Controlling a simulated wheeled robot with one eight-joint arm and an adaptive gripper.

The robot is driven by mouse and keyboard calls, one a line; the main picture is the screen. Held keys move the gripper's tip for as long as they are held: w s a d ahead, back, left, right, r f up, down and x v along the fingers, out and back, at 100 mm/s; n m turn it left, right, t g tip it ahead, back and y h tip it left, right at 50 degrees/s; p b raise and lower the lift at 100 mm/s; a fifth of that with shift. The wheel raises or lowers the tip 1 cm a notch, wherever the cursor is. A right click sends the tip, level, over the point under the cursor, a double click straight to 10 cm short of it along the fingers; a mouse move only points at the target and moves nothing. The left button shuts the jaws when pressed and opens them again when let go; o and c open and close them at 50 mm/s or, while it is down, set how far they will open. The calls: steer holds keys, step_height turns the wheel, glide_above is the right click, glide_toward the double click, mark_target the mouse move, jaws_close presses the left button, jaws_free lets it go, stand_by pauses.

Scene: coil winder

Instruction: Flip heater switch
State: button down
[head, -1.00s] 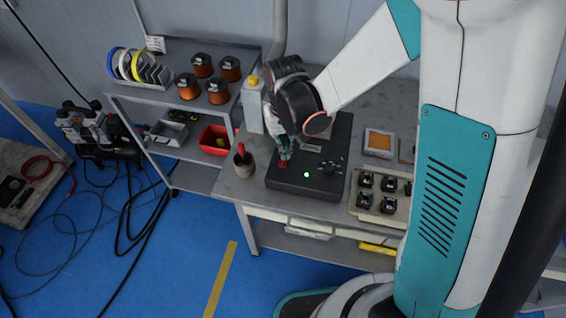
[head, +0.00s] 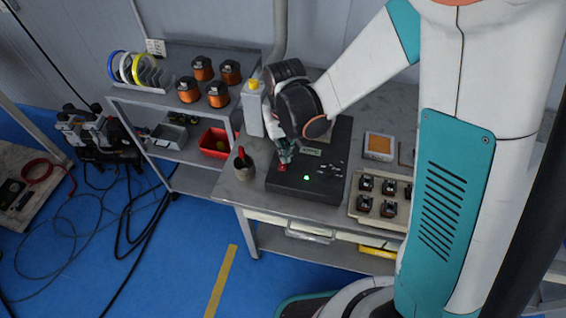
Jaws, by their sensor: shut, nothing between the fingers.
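A dark flat control box (head: 318,184) lies on the grey workbench, with a lit green lamp (head: 306,178) on its top. A small red switch (head: 281,168) sits at the left part of the box's top. My gripper (head: 284,157) is shut and empty, pointing down right at the red switch. My wrist above hides the back of the box. I cannot tell whether the fingertips touch the switch, nor which way the switch is set.
A cup with a red-handled tool (head: 244,165) stands left of the box. A white bottle with a yellow cap (head: 252,112) stands behind it. A tray of dark parts (head: 363,210) lies to the right. A shelf (head: 165,97) with copper coils stands at the left.

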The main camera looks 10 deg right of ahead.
steer(key=shift+f+b, duration=0.9)
steer(key=shift+f, duration=0.15)
stand_by(0.9)
steer(key=shift+r+p, duration=2.35)
steer(key=shift+r, duration=1.2)
